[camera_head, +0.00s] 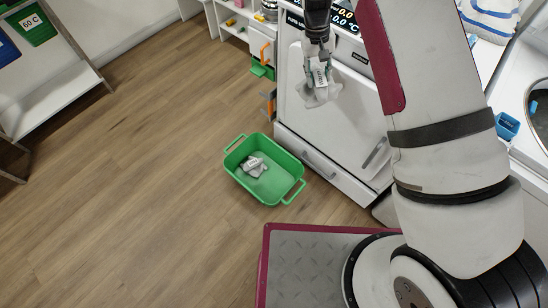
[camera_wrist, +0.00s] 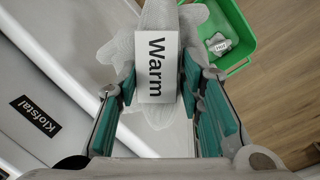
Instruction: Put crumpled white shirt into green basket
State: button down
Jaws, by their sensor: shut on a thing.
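My gripper (camera_head: 320,64) is shut on a crumpled white shirt (camera_head: 316,94) with a label. In the wrist view the shirt (camera_wrist: 196,22) sits between my gripper's green-padded fingers (camera_wrist: 165,88), and its label reads "Warm". The green basket (camera_head: 283,192) stands on the floor, below and to the left of my gripper in the head view. It also shows in the wrist view at the upper right (camera_wrist: 249,38). Another crumpled light cloth with a label (camera_head: 254,167) lies in the basket. The held shirt is above and apart from the basket.
A white machine with a display (camera_head: 335,130) stands behind my gripper. A white shelf (camera_head: 60,98) with a green bin marked "60 C" (camera_head: 33,27) is at the upper left. A blue container (camera_head: 507,126) is at the right. The wooden floor left of the basket is clear.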

jog(key=a+f+n+b, duration=0.1)
jog(key=a+f+b, duration=0.3)
jog(key=f+b, duration=0.6)
jog(key=s+a+f+n+b, duration=0.1)
jog(key=a+f+b, duration=0.4)
jog(key=f, duration=0.9)
jog(key=a+f+n+b, duration=0.1)
jog(key=a+f+b, duration=0.1)
jog(key=f+b, duration=0.95)
jog(key=s+a+f+b, duration=0.1)
jog(key=f+b, duration=0.6)
jog(key=f, duration=0.7)
jog(key=s+a+f+n+b, duration=0.1)
jog(key=s+f+b, duration=0.2)
jog(key=f+b, duration=0.5)
jog(key=shift+f+n+t, duration=0.3)
jog(key=shift+f+t, duration=0.1)
jog(key=shift+f, duration=3.25)
jog(key=shift+s, duration=0.1)
jog(key=c, duration=1)
grip_release()
